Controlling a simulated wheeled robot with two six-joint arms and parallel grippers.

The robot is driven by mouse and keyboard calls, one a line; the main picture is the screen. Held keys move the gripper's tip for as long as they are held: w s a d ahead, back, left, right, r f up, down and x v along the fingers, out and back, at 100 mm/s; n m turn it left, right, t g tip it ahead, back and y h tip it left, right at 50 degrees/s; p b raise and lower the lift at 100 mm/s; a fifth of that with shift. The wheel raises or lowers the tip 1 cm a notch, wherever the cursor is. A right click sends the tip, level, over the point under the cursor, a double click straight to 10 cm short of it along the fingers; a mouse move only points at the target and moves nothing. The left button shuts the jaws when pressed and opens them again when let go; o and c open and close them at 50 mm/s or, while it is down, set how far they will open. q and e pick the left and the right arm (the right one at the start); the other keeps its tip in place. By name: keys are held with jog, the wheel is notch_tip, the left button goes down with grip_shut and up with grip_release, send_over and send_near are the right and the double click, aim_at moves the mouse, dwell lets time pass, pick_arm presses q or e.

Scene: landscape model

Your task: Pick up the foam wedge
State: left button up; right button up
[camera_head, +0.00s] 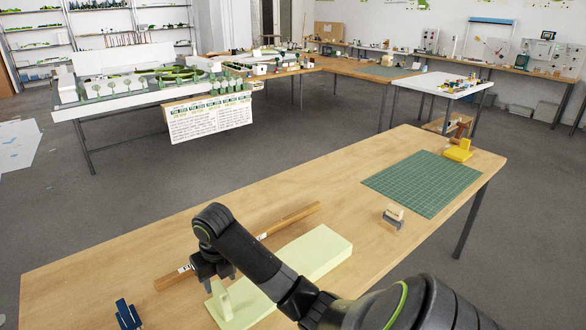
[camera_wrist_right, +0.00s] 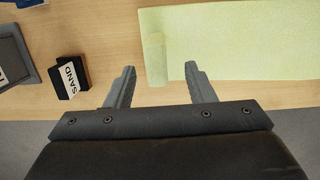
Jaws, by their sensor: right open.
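A small pale green foam wedge (camera_head: 221,299) stands at the near left end of a flat pale green foam slab (camera_head: 318,250) on the wooden table. In the right wrist view the wedge (camera_wrist_right: 156,60) shows as a narrow upright piece against the slab (camera_wrist_right: 240,40). My right gripper (camera_head: 219,281) is open just above the wedge and partly hides it. In the wrist view its two fingers (camera_wrist_right: 160,67) lie left and right of the wedge, with a gap on both sides. I cannot tell how far above it they are. My left gripper is not in view.
A wooden strip (camera_head: 290,219) lies behind the slab. A blue object (camera_head: 127,314) stands at the near left.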

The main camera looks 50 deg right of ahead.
aim_at(219, 287)
jog(key=shift+w+a+f+p, duration=0.1)
jog(key=shift+w+f+p, duration=0.1)
jog(key=shift+f, duration=1.3)
jog(key=shift+w+a+f+p, duration=0.1)
jog(key=shift+w+f+p, duration=0.1)
jog(key=shift+f, duration=1.25)
jog(key=shift+c, duration=0.4)
grip_shut()
